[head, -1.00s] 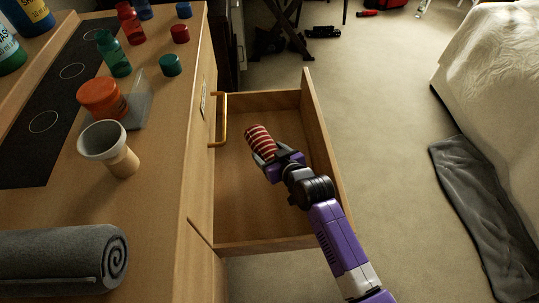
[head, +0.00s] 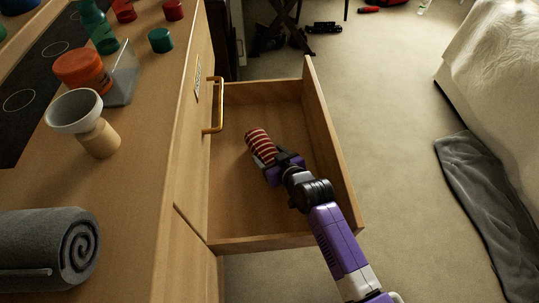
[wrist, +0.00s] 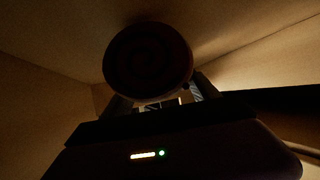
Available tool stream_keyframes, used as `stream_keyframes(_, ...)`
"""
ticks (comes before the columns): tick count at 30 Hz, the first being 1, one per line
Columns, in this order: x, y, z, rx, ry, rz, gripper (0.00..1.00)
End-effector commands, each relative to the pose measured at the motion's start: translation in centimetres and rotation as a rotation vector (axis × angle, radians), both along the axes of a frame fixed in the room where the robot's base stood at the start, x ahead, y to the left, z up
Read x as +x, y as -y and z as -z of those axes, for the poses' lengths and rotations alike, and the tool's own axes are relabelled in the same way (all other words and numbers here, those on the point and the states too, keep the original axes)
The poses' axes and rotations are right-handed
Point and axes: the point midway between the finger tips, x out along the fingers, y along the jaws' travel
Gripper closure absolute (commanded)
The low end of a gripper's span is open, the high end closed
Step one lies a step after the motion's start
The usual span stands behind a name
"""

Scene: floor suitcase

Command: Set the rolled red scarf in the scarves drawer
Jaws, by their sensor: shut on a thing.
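The rolled red scarf (head: 260,145), red with pale stripes, is held in my gripper (head: 271,160) inside the outline of the open drawer (head: 235,208). In the wrist view the scarf's round spiral end (wrist: 148,62) shows dark between the fingers of my gripper (wrist: 155,100), with wooden drawer walls around it. My gripper is shut on the scarf. Whether the scarf touches the drawer floor I cannot tell. The drawer looks otherwise empty. A small label (head: 197,78) is on the wooden front near the yellow handle (head: 217,105); its text is too small to read.
On the wooden top stand a cup-like grey and tan piece (head: 92,125), an orange-lidded jar (head: 82,70), small bottles and a rolled grey towel (head: 45,248). A grey cloth (head: 485,190) lies by the bed (head: 500,75).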

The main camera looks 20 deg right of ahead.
Motion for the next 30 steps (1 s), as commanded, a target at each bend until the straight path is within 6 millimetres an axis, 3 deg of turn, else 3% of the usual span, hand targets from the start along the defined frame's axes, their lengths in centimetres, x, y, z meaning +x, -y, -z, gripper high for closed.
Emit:
stream_keyframes(26,0.0,0.0,1.1,0.000,0.002,0.001,0.84)
stream_keyframes(27,0.1,0.0,1.1,0.000,0.002,0.001,0.29)
stream_keyframes(30,0.1,0.0,1.1,0.000,0.002,0.001,0.09)
